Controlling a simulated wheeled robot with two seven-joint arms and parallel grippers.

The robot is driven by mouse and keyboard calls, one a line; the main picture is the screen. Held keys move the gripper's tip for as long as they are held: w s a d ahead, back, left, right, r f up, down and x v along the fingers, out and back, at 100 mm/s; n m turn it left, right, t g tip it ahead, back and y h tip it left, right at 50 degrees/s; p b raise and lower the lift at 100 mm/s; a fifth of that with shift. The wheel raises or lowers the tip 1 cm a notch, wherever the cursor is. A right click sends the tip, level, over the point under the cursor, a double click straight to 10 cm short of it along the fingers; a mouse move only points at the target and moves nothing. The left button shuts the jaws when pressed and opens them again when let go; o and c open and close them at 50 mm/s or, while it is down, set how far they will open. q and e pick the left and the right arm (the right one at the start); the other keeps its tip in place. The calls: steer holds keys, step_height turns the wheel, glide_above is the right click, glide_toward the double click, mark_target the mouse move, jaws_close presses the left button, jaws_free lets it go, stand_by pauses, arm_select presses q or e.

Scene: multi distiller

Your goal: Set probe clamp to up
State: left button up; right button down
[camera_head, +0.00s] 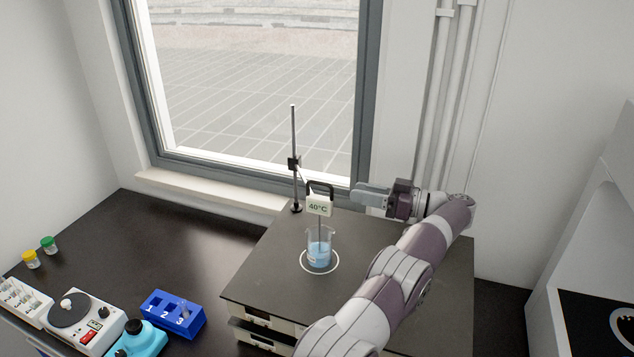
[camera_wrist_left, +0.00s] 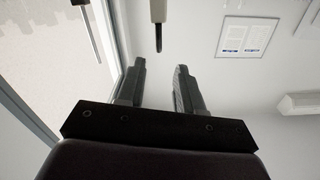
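The temperature probe (camera_head: 319,207) has a white body reading 40°C and a black handle (camera_head: 321,187) on top. Its thin stem reaches down into a glass beaker (camera_head: 319,247) of blue liquid. A black clamp (camera_head: 294,163) sits partway up the upright stand rod (camera_head: 293,130) behind it. My left gripper (camera_head: 357,194) is just right of the probe handle, about level with it, fingers pointing left. In the left wrist view its fingers (camera_wrist_left: 160,68) are apart and empty. A pale body with a dark end (camera_wrist_left: 158,30), likely the probe edge-on, shows beyond the gap. My right gripper is not in view.
The beaker stands in a white ring on a raised dark platform (camera_head: 262,272). A blue numbered rack (camera_head: 172,314), a stirrer (camera_head: 83,320) and small capped jars (camera_head: 48,245) are at left. A window is behind; a white cabinet (camera_head: 590,250) is at right.

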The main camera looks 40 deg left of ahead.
mark_target(321, 183)
arm_select(q)
steer(key=p+x, duration=0.4)
steer(key=x, duration=0.6)
steer(key=shift+a+r+p, duration=0.15)
steer(key=shift+a+p, duration=0.05)
steer(key=shift+p, duration=0.15)
steer(key=shift+s+a, duration=0.15)
steer(key=shift+a, duration=0.4)
jaws_close()
